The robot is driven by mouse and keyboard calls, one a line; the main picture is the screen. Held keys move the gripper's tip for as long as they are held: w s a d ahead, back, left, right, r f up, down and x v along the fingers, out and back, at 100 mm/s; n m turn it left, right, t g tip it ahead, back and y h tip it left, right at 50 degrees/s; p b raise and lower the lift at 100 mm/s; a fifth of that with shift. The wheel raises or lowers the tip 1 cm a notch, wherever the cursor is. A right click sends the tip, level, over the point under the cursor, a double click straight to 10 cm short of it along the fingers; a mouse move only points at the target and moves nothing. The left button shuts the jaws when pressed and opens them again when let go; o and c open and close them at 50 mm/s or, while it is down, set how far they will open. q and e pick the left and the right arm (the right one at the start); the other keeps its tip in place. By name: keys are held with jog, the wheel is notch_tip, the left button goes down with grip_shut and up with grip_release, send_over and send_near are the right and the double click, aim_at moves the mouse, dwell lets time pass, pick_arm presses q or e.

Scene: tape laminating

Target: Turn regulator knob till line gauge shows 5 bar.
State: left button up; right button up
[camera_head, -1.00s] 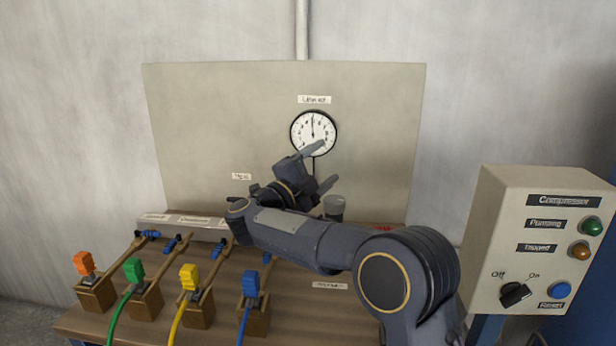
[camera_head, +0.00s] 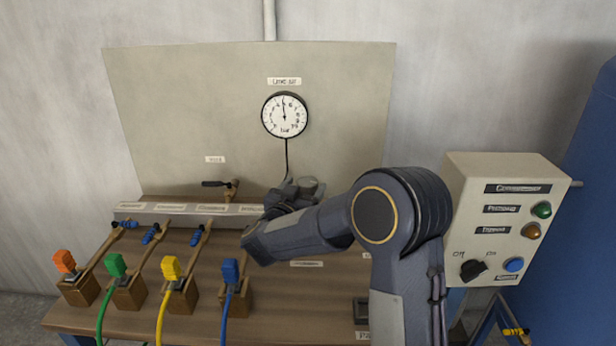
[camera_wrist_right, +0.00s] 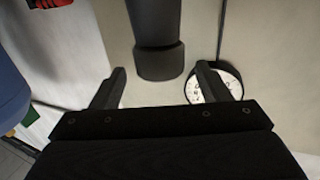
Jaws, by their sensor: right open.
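The line gauge (camera_head: 285,115) is a round white dial on the upright board in the head view. Its needle points almost straight up; the small numerals are hard to read. The grey regulator knob (camera_head: 309,185) shows below the gauge, partly hidden by my right arm. My right gripper (camera_head: 291,188) is beside the knob, and its fingers are mostly hidden in that view. In the right wrist view, the gripper (camera_wrist_right: 160,86) is open. The dark cylindrical knob (camera_wrist_right: 160,63) lies between its spread fingers, with gaps on both sides. My left gripper is not in view.
A compressor control box (camera_head: 500,220) stands at the right, beside a blue tank (camera_head: 590,190). Several coloured hose connectors, including a blue one (camera_head: 231,270), stand along the bench front (camera_head: 205,322). A dark-handled lever (camera_head: 217,184) is left of my right gripper.

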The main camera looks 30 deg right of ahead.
aim_at(311, 178)
jog(key=x, duration=0.5)
jog(key=shift+a, duration=0.1)
jog(key=shift+c, duration=0.2)
jog(key=c, duration=0.9)
jog(key=shift+r+m+g+h+p, duration=0.3)
jog(key=shift+g+p, duration=0.1)
jog(key=shift+p, duration=0.3)
jog(key=shift+c, duration=0.2)
jog(key=shift+s+f+m+g+p, duration=0.1)
jog(key=shift+m+g+p, duration=0.2)
jog(key=shift+g, duration=0.1)
jog(key=shift+f+g+h, duration=0.15)
jog(key=shift+g+h, duration=0.15)
jog(key=shift+h, duration=0.1)
